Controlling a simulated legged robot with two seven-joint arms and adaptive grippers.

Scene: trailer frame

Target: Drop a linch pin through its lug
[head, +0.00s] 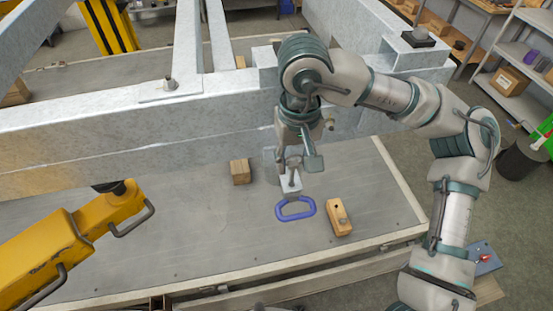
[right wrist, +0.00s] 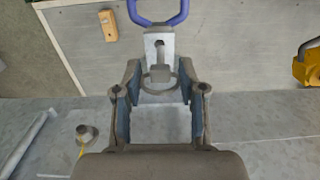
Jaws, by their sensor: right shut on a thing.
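My right gripper (head: 296,161) hangs down over the deck in front of the grey beam. In the right wrist view its two fingers (right wrist: 160,75) stand either side of the linch pin (right wrist: 160,72), and it is shut on the pin. The pin's grey ring curves between the fingers. The pale metal lug (head: 290,184) lies just below and beyond the fingertips; it also shows in the right wrist view (right wrist: 149,50), with a dark hole. I cannot tell whether the pin's tip is in the hole. A blue loop handle (head: 295,215) joins the lug. My left gripper is not in view.
A wooden block (head: 339,217) lies right of the blue loop, another (head: 241,172) by the beam. A yellow part with handles (head: 60,245) fills the lower left. The galvanised beam (head: 120,140) runs behind the gripper. Bare deck (head: 180,225) lies left of the loop.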

